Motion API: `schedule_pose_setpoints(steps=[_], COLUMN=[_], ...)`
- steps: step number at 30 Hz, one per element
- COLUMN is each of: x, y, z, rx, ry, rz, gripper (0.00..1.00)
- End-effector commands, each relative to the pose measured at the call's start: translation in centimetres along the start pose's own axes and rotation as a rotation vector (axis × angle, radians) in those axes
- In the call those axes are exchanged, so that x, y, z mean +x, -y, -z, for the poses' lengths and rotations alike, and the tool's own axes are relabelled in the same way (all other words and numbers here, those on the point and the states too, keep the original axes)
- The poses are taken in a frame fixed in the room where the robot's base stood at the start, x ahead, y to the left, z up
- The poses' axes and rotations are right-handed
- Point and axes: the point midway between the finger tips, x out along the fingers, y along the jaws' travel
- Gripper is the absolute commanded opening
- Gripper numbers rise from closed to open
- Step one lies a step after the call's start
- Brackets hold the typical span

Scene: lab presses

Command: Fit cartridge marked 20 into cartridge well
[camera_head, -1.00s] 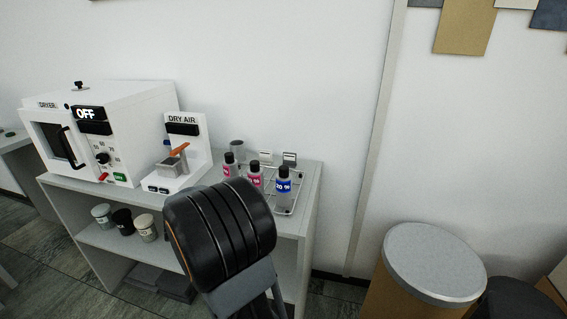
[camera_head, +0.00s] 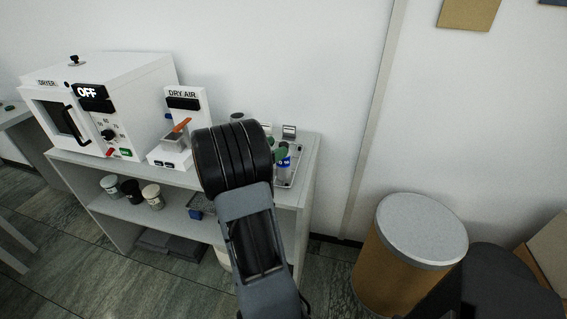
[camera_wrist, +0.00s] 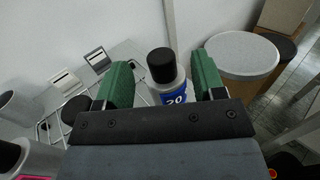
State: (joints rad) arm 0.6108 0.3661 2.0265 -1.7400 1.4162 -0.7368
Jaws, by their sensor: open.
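The cartridge marked 20 (camera_wrist: 174,97) has a black cap, a clear grey body and a blue label. In the wrist view it stands upright between the two green pads of my gripper (camera_wrist: 163,82). The pads are apart, with a gap visible on each side of the cartridge. In the head view, the cartridge (camera_head: 284,164) shows partly beside my gripper (camera_head: 280,154) at the wire rack (camera_head: 291,180). The white dry air unit (camera_head: 183,103) stands left of my arm, with an orange lever (camera_head: 181,125) over a small metal holder. I cannot identify the cartridge well for certain.
A pink-labelled bottle (camera_wrist: 12,152) shows at the lower left of the wrist view. The dryer (camera_head: 105,105) stands at the left of the shelf unit (camera_head: 308,160). Several jars are on the lower shelf. A drum (camera_head: 415,235) stands right on the floor.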

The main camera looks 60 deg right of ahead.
Motion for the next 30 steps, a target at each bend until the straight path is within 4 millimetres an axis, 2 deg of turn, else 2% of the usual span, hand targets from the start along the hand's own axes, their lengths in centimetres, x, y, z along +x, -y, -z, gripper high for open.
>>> schedule_pose_setpoints(steps=[5,15,25,30], x=[1.1,5.1,5.5,5.5], y=[0.0,0.1,0.1,0.1], z=[0.1,0.3,0.4,0.4], rx=[-0.001,0.001,0.001,0.001], ry=[0.000,-0.001,0.000,0.000], rz=[0.002,0.001,-0.001,-0.001], gripper=[0.63,0.63,0.63,0.47])
